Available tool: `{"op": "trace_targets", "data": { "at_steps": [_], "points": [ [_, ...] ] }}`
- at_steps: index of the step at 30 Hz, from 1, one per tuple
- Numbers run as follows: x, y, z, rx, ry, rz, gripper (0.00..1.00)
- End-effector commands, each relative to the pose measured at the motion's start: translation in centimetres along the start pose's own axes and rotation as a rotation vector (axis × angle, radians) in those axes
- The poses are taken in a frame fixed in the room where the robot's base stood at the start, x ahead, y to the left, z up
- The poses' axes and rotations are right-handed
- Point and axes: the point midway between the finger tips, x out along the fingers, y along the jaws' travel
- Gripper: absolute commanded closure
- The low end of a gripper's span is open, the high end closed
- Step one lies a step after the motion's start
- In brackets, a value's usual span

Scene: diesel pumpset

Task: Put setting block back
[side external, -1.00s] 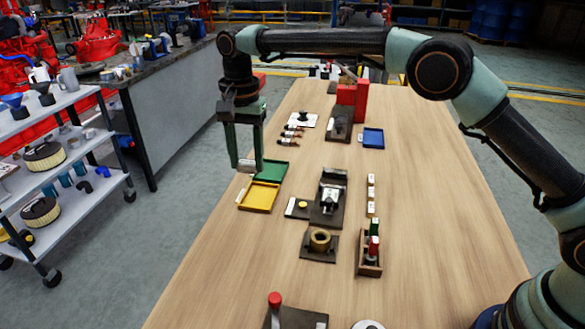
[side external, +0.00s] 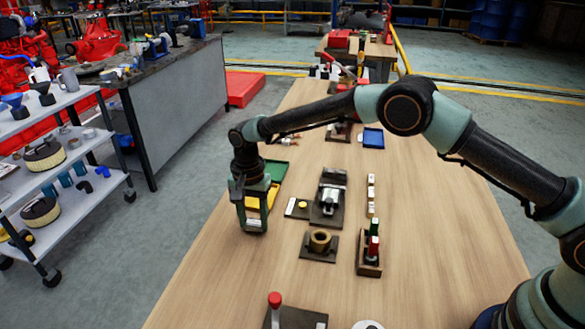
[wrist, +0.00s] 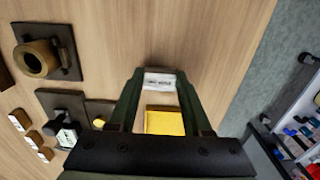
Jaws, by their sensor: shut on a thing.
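My gripper (side external: 255,228) is shut on a small pale setting block with a printed label, seen between the fingertips in the wrist view (wrist: 160,80). My gripper points down over the left part of the table, in front of the yellow tray (wrist: 165,123). The block's height above the table is hard to tell. A row of similar pale blocks (side external: 371,194) stands right of the dark clamp fixture (side external: 331,198); some also show at lower left in the wrist view (wrist: 35,139). A light block with a yellow dot (side external: 297,208) lies left of the fixture.
A green tray (side external: 279,172) lies behind the yellow one, partly hidden by my arm. A brass ring on a dark plate (side external: 319,241), a wooden rack with red and green pieces (side external: 369,262) and a red-knobbed tool (side external: 275,300) stand nearer. The table's front left is bare.

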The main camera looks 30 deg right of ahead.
Motion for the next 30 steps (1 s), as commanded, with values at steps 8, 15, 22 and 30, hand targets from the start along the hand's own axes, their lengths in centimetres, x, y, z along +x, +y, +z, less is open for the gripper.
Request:
{"op": "trace_targets", "data": {
  "at_steps": [8,15,22,30],
  "points": [
    [0.9,-0.1,0.0,0.000,0.001,-0.002,1.00],
    [1.2,0.0,0.0,0.000,0.000,-0.001,0.32],
    [1.2,0.0,0.0,0.000,0.000,-0.001,0.21],
    [0.0,-0.1,0.0,0.000,0.001,-0.004,0.21]
  ]
}}
